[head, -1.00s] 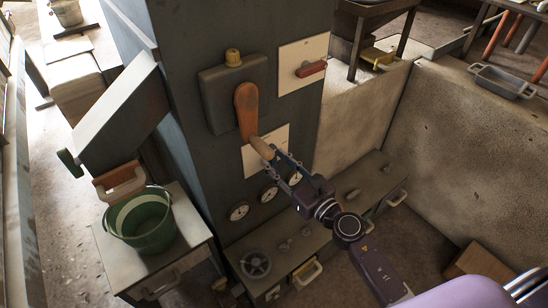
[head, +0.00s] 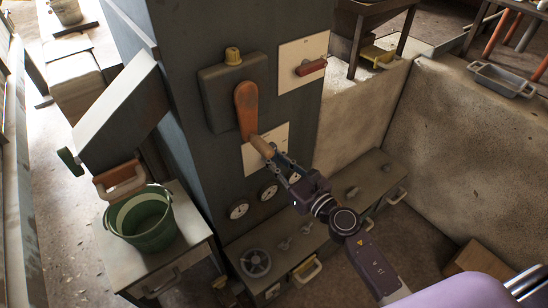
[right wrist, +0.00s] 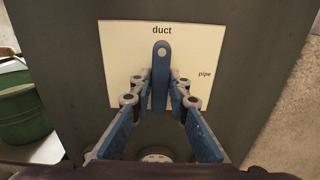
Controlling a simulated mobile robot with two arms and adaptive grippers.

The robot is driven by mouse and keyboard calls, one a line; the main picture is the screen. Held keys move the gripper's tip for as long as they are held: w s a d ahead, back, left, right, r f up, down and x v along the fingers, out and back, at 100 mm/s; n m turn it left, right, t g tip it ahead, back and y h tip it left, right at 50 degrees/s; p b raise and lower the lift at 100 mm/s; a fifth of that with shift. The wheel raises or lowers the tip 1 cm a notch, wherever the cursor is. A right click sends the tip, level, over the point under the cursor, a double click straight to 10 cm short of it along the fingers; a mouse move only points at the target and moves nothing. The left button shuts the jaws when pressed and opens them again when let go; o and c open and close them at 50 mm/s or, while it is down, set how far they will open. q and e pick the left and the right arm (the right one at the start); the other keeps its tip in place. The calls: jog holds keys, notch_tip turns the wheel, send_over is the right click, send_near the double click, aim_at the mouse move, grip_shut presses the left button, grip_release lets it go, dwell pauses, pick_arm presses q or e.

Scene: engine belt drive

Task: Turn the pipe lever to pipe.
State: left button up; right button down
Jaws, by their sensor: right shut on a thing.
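The pipe lever (right wrist: 161,60) is a flat blue bar with a hole near its tip. In the right wrist view it stands upright, its tip just under the word "duct" on a white plate (right wrist: 117,60). The word "pipe" is at the plate's right side. My right gripper (right wrist: 161,88) is shut on the lever, one finger on each side. In the head view my right gripper (head: 277,158) is in front of the white plate (head: 253,161), which it partly covers; the lever is hidden there. My left gripper is not in view.
A red handle (head: 312,67) is on another plate, up and right. Gauges (head: 238,209) sit below. A green bucket (head: 140,222) stands on the left table.

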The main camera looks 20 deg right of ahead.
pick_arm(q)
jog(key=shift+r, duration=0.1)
pick_arm(e)
jog(key=shift+m, duration=0.3)
jog(key=m+p, duration=0.3)
jog(key=m, duration=0.5)
jog(key=shift+a+r, duration=0.1)
jog(key=shift+r, duration=0.05)
jog(key=m+p, duration=0.3)
jog(key=m, duration=0.5)
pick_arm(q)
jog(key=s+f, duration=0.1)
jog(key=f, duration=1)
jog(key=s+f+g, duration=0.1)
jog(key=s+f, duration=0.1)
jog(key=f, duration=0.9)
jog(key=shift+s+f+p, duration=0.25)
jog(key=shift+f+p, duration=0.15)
pick_arm(e)
jog(key=shift+m, duration=0.7)
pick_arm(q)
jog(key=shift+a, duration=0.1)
pick_arm(e)
jog(key=shift+s, duration=0.1)
jog(key=c, duration=1.9)
grip_release()
jog(key=v, duration=1.2)
jog(key=shift+r, duration=0.1)
